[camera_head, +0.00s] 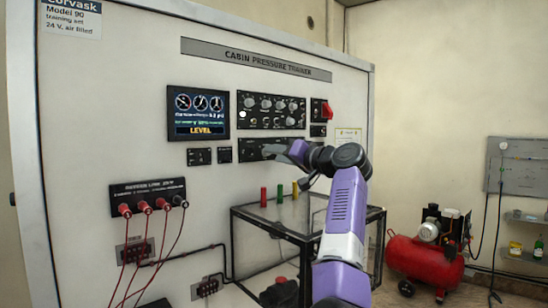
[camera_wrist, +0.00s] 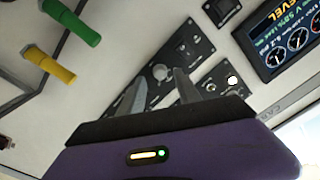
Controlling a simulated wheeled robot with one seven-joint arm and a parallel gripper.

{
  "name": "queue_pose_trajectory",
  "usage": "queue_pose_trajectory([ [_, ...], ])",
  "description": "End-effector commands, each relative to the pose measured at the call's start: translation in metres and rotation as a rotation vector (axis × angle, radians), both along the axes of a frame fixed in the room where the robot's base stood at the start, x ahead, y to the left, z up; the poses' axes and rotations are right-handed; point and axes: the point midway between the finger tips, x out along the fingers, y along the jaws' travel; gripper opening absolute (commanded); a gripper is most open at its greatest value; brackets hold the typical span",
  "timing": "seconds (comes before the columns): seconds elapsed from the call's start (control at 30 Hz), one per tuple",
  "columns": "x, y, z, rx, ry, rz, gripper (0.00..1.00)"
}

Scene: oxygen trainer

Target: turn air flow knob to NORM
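The lower black control panel (camera_head: 250,152) is mounted on the white trainer wall, partly hidden behind my gripper (camera_head: 274,149). The panel labels are too small to read, so the knob's name and setting are unclear.
An upper panel (camera_head: 271,109) with several knobs and a display (camera_head: 198,112) reading LEVEL sit above. A red switch (camera_head: 326,110) is at right. Below are a clear-sided case (camera_head: 300,222), upright red, green and yellow cylinders, and cables. A red compressor (camera_head: 424,260) stands at right.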

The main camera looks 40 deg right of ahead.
Motion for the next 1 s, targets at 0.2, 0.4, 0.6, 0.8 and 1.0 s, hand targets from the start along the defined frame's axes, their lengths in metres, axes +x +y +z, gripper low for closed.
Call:
queue_pose_trajectory([
  [0.2, -0.036, -0.003, -0.004, -0.002, -0.001, -0.003, 0.4],
  [0.4, -0.056, -0.003, -0.003, -0.001, 0.0, -0.001, 0.4],
  [0.6, -0.059, -0.003, -0.002, 0.001, 0.001, 0.001, 0.4],
  [0.8, -0.059, -0.003, -0.002, 0.001, 0.001, 0.001, 0.4],
  [1.0, -0.059, -0.003, -0.002, 0.0, 0.001, 0.001, 0.4],
])
